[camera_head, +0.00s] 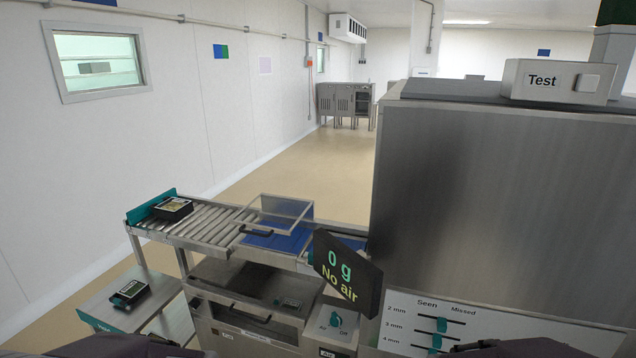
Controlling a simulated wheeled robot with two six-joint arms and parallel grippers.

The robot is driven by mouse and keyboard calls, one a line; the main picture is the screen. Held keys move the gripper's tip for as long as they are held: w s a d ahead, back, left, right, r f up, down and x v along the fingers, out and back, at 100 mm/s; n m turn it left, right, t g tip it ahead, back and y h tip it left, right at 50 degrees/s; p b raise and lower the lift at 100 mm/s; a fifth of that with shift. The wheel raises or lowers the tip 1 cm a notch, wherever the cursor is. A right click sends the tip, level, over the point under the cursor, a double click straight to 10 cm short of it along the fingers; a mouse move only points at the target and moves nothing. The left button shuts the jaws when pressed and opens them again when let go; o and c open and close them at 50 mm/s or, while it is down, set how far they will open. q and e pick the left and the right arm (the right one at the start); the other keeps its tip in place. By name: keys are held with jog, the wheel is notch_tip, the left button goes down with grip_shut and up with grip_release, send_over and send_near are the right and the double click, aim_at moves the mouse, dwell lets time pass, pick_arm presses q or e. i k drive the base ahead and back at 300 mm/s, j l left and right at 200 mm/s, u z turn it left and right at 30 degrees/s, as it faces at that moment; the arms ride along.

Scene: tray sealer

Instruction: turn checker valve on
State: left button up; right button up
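The checker valve (336,321) is a small teal knob on a pale panel at the lower middle, below the display. Lettering beside it includes "Off"; its exact setting is too small to tell. Dark parts of my arms show at the bottom edge, left and right. Neither gripper shows, and nothing of mine touches the valve.
A roller conveyor (205,226) holds a black packed tray (172,208) at its left end. A clear guard (281,214) stands over the blue belt. A large steel cabinet (485,200) fills the right, with a slider panel (440,325) low on it. A side table (120,312) stands lower left.

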aim_at(335, 321)
jog(key=k+j, duration=0.15)
jog(key=j, duration=0.2)
jog(key=k+j, duration=0.15)
jog(key=j, duration=0.2)
jog(key=k+j, duration=0.15)
jog(key=j, duration=0.2)
jog(key=k+j+z, duration=0.1)
jog(key=j, duration=0.25)
jog(key=i+j+z, duration=0.35)
jog(key=i+j, duration=0.15)
jog(key=i, duration=0.2)
jog(key=i+j+z, duration=0.3)
jog(key=i+j, duration=0.3)
jog(key=i+j+z, duration=0.35)
jog(key=i+j, duration=0.15)
jog(key=j, duration=0.4)
